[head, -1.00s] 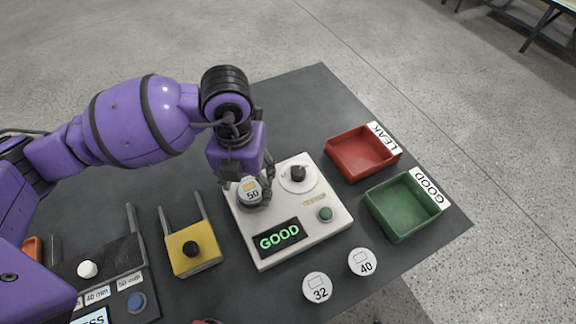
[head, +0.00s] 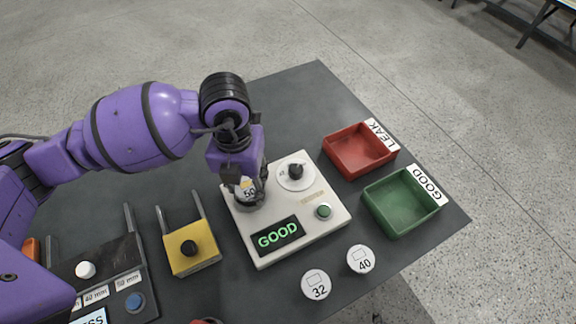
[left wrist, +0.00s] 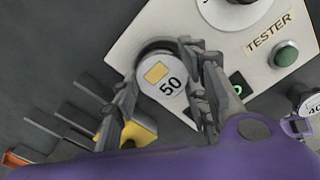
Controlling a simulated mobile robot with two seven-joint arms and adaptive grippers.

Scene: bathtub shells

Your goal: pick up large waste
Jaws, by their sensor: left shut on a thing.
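My left gripper (head: 250,193) is over the left part of the white tester (head: 316,237). It is shut on a round white piece marked 50 (left wrist: 167,77), with one finger on each side of it in the left wrist view. The piece is at the tester's dark round seat; I cannot tell whether it is lifted clear. The tester's screen (head: 277,235) reads GOOD in green. No thing labelled large waste shows. My right gripper is not in view.
A red LEAK tray (head: 340,165) and a green GOOD tray (head: 388,228) stand empty at the right. Round pieces marked 32 (head: 316,285) and 40 (head: 361,259) lie in front. A yellow block (head: 194,262) with two prongs stands left of the tester.

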